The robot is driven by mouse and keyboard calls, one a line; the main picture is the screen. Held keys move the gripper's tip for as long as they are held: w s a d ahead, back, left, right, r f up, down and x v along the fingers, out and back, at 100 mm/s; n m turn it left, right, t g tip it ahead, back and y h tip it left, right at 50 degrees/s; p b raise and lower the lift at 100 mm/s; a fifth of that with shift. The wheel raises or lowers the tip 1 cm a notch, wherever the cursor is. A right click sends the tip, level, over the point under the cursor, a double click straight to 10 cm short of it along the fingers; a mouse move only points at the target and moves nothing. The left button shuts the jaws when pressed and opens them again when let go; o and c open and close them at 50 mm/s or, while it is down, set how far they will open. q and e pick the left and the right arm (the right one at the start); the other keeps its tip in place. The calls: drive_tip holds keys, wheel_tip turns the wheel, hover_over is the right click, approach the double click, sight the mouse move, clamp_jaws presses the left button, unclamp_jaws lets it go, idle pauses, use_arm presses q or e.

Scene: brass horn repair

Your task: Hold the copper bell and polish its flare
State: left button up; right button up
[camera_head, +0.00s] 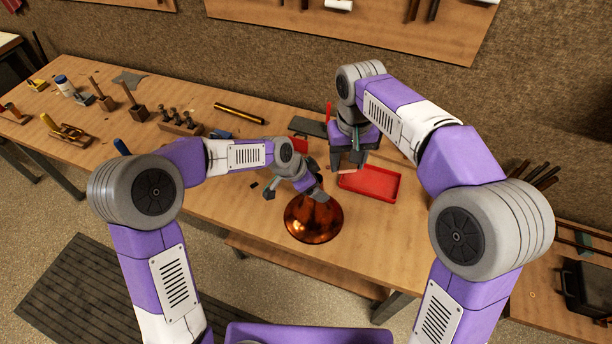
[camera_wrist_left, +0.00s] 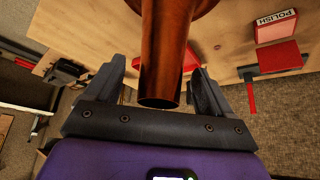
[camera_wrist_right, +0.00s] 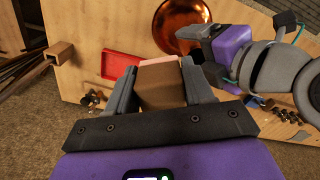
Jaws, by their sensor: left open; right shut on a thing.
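The copper bell (camera_head: 313,222) stands flare down near the bench's front edge. Its narrow tube (camera_wrist_left: 162,60) rises between the fingers of my left gripper (camera_wrist_left: 160,88) in the left wrist view. Those fingers are open, with gaps on both sides of the tube. In the head view my left gripper (camera_head: 296,192) is just above the bell and hides part of it. My right gripper (camera_wrist_right: 160,75) is shut on a brown block (camera_wrist_right: 162,87) with a pale pink face. It holds the block up behind and right of the bell, apart from the flare (camera_wrist_right: 180,24).
A red tray (camera_head: 386,193) lies on the bench (camera_head: 225,205) right of the bell. A box marked POLISH (camera_wrist_left: 276,26) shows in the left wrist view. Several wooden tools and a brass tube (camera_head: 239,112) lie at the left and back.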

use_arm(q)
drive_tip(key=shift+x, duration=1.15)
drive_tip(key=c, duration=1.4)
